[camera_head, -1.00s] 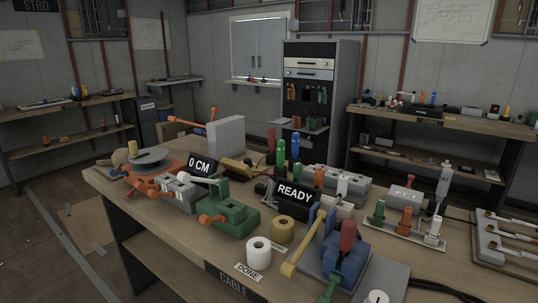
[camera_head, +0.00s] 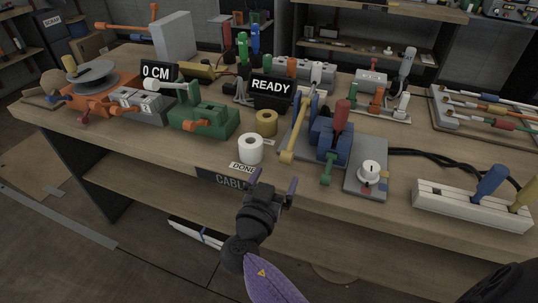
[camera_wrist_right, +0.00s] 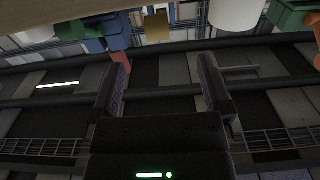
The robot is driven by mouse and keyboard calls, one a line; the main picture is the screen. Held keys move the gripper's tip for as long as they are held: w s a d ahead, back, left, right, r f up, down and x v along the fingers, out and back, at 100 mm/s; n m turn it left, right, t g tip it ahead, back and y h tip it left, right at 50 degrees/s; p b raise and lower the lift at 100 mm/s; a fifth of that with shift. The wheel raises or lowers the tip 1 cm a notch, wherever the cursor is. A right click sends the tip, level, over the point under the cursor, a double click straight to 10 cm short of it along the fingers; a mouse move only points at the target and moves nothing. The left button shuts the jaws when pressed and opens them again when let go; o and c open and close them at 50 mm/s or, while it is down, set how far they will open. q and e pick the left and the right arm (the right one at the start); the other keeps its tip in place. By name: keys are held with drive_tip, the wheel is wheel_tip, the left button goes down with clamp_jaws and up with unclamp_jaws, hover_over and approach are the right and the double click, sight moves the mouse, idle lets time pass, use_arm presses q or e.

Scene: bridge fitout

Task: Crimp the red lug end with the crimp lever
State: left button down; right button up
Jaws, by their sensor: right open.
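A blue crimping press (camera_head: 330,142) stands on a grey plate on the bench. A red upright piece (camera_head: 342,114) rises from it, a yellow-ended lever (camera_head: 290,150) leans at its left, and a green handle (camera_head: 326,170) points to the front. I cannot tell which part is the red lug end. My right gripper (camera_head: 274,184) is open and empty, in front of the bench edge, below and left of the press. In the right wrist view its fingers (camera_wrist_right: 163,62) are apart, with a red piece (camera_wrist_right: 120,46) beyond the left finger. My left gripper is not in view.
A white roll (camera_head: 250,149) and a tan roll (camera_head: 266,123) stand left of the press, by the DONE label. A READY sign (camera_head: 271,88) is behind. A white dial (camera_head: 369,173) and a white strip (camera_head: 470,205) lie right. The bench's front edge is close.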

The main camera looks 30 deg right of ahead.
sight(285, 161)
drive_tip(key=x, duration=0.8)
drive_tip(key=shift+f, duration=0.1)
clamp_jaws()
